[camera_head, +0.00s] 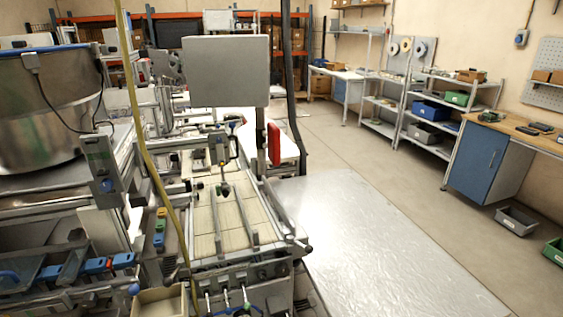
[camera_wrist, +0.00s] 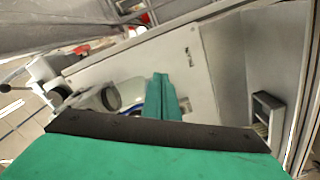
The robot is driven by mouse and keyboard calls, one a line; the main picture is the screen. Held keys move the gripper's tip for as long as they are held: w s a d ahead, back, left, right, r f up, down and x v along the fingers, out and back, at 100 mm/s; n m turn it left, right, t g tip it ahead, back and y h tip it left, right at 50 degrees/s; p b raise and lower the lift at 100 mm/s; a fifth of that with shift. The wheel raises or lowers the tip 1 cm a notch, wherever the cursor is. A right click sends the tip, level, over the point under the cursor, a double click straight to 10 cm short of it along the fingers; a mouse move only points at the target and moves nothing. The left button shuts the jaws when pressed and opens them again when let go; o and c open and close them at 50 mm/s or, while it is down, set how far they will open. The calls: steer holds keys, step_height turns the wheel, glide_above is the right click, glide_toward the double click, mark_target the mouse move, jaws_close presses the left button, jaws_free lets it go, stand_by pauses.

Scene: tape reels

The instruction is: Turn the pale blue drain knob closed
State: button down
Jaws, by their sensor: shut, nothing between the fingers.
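I cannot pick out the pale blue drain knob for certain. In the head view, a small light blue knob-like part (camera_head: 134,289) sits low on the machine at the left, and a blue round part (camera_head: 108,186) is on a grey box above it. My gripper (camera_wrist: 164,97) shows in the wrist view as two teal fingers close together, shut and empty. Behind them are a pale grey cylindrical fitting (camera_wrist: 131,92) and a bit of blue, partly hidden by the fingers. I cannot tell whether the fingers touch anything. My gripper is not visible in the head view.
In the wrist view, a pale panel (camera_wrist: 185,60) lies behind the fingers and a grey frame (camera_wrist: 268,112) stands at right.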

steer(key=shift+d+r, duration=0.1)
steer(key=shift+r, duration=0.1)
stand_by(0.6)
steer(key=shift+w+d+r, duration=0.1)
steer(key=shift+w+r, duration=0.05)
steer(key=shift+r, duration=0.45)
steer(key=d+v, duration=0.1)
steer(key=v, duration=0.5)
stand_by(0.8)
steer(key=shift+w, duration=0.1)
